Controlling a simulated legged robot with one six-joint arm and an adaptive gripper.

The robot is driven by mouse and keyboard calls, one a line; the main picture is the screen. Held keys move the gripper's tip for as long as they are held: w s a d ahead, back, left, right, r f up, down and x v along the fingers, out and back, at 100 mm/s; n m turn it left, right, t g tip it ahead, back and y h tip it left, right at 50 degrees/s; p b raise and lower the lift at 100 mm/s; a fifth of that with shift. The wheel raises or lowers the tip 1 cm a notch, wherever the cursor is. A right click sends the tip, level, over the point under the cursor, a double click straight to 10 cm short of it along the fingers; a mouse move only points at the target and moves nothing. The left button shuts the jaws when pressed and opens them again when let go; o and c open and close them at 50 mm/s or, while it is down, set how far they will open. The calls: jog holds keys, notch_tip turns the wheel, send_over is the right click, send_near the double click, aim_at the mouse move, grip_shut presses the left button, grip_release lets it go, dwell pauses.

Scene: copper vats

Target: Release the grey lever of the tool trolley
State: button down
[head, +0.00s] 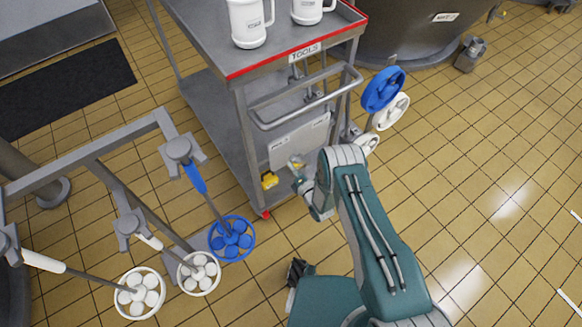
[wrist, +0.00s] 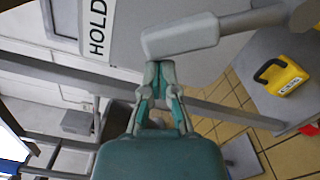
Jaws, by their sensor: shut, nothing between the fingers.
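The tool trolley (head: 248,110) stands at top centre in the head view, grey with a red edge marked TOOLS. In the wrist view a grey lever (wrist: 180,38) with a thick rounded grip crosses in front of a panel (wrist: 115,35) reading HOLD. My gripper (wrist: 158,68) is shut and empty, its fingertips just below the lever's grip in the picture. I cannot tell whether they touch it. In the head view my gripper (head: 297,165) is small, in front of the trolley's lower panel (head: 300,140); I cannot make out the lever there.
A yellow lock-like item (wrist: 282,82) sits to the right of the lever. The trolley's push bar (head: 310,100) juts out above my gripper. White jugs (head: 247,22) stand on top. A rack with blue and white round-headed tools (head: 232,240) is at lower left. Tiled floor is clear on the right.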

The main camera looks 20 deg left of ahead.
aim_at(298, 160)
jog(key=shift+w+d+r, duration=0.15)
jog(key=shift+r, duration=0.05)
jog(key=shift+w+d+r+m, duration=0.1)
jog(key=shift+w+r+m, duration=0.05)
jog(key=shift+m, duration=0.35)
jog(key=shift+w+d+r+m, duration=0.7)
jog(key=shift+w+r+m, duration=0.1)
jog(key=shift+m, duration=0.4)
jog(key=w+d+m, duration=0.6)
jog(key=w+m, duration=0.2)
jog(key=m, duration=0.1)
jog(key=shift+d+h, duration=0.3)
jog(key=shift+d, duration=0.1)
jog(key=shift+r, duration=0.1)
